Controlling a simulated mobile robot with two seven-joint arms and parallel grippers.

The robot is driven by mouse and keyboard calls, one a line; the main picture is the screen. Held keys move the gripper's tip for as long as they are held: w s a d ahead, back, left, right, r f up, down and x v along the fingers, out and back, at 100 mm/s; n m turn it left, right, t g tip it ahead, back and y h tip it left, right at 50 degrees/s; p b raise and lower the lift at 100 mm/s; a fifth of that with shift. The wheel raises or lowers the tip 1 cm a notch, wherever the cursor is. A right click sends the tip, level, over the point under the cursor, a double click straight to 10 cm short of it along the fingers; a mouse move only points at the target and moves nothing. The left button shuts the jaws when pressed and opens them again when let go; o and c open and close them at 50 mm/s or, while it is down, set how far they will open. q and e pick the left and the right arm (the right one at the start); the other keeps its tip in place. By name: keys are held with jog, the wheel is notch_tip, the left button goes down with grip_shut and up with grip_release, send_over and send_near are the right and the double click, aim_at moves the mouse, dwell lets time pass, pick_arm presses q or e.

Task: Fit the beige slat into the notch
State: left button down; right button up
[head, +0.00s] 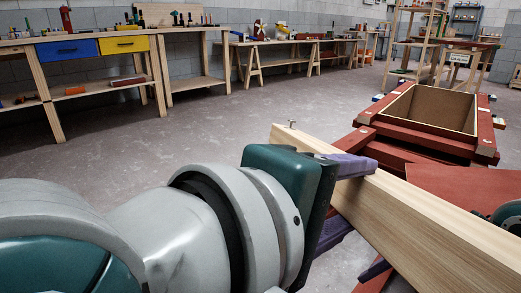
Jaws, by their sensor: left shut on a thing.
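The beige slat (405,221) is a long pale wooden batten. It runs from the middle of the head view down to the lower right edge, where it leaves the picture. My left gripper (343,198) is shut on it near its far end, with purple fingers on either side. A small metal peg (291,124) stands up at that far end. I cannot make out the notch. My right gripper is not clearly seen; only a teal and dark part, probably of my right arm, shows at the right edge.
A dark red frame (420,142) with an open wooden box (432,108) stands beyond the slat. A flat red panel (465,185) lies nearer. A small purple piece (375,268) shows below the slat. Workbenches line the back wall; the floor at left is clear.

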aim_at(348, 204)
pick_arm(q)
notch_tip(348, 204, down, 8)
jog(key=b, duration=0.6)
jog(key=shift+b, duration=0.3)
pick_arm(e)
jog(key=x, duration=0.7)
pick_arm(q)
jog(key=shift+r, duration=0.15)
notch_tip(348, 204, up, 10)
jog(key=p, duration=0.9)
jog(key=shift+f, duration=0.25)
jog(key=shift+r+p, duration=0.75)
jog(key=shift+p, duration=0.3)
pick_arm(e)
jog(key=v, duration=0.9)
jog(key=shift+r, duration=0.4)
pick_arm(q)
jog(key=shift+f, duration=0.2)
pick_arm(e)
jog(key=shift+s+f, duration=0.15)
pick_arm(q)
notch_tip(348, 204, down, 8)
jog(key=b, duration=0.8)
jog(key=shift+r, duration=0.25)
pick_arm(e)
jog(key=x, duration=0.7)
